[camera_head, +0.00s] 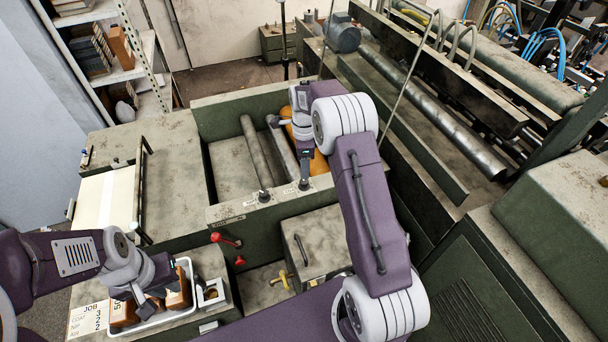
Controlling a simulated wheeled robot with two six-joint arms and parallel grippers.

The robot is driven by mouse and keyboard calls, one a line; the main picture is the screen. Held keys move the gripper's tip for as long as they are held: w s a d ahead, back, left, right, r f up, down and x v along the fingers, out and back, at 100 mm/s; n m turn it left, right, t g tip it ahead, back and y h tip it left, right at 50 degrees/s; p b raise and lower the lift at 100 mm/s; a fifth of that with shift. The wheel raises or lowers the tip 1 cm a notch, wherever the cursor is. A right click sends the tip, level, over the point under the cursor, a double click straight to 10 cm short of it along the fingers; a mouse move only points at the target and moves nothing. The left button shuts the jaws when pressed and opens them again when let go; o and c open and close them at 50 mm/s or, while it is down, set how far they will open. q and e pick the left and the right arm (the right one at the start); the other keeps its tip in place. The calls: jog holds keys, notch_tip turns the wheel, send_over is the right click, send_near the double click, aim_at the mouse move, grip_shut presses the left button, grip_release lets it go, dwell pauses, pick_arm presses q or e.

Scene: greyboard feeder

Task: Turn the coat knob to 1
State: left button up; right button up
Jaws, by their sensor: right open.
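Two small dark knobs or levers stand on the top edge of the green machine's front wall. The left knob (264,196) is clear of my arms. My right gripper (304,183) points down over the right one and largely hides it. It is open; I cannot tell whether its fingers touch the knob. Small white labels lie beside the knobs, too small to read, so I cannot tell which is the coat knob or its setting. My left gripper (146,304) hangs over a white tray (160,317) with brown blocks (179,296); its finger gap is unclear.
A red-handled lever (224,240) and a yellow valve handle (281,278) are on the machine's front. A job card (85,319) lies at lower left. Rollers (254,150) sit in the trough behind the knobs. My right arm covers the area right of them.

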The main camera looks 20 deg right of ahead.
aim_at(304, 181)
notch_tip(304, 181, down, 6)
jog(key=shift+f+p, duration=0.1)
jog(key=shift+p, duration=1.05)
jog(key=shift+f, duration=0.35)
grip_shut()
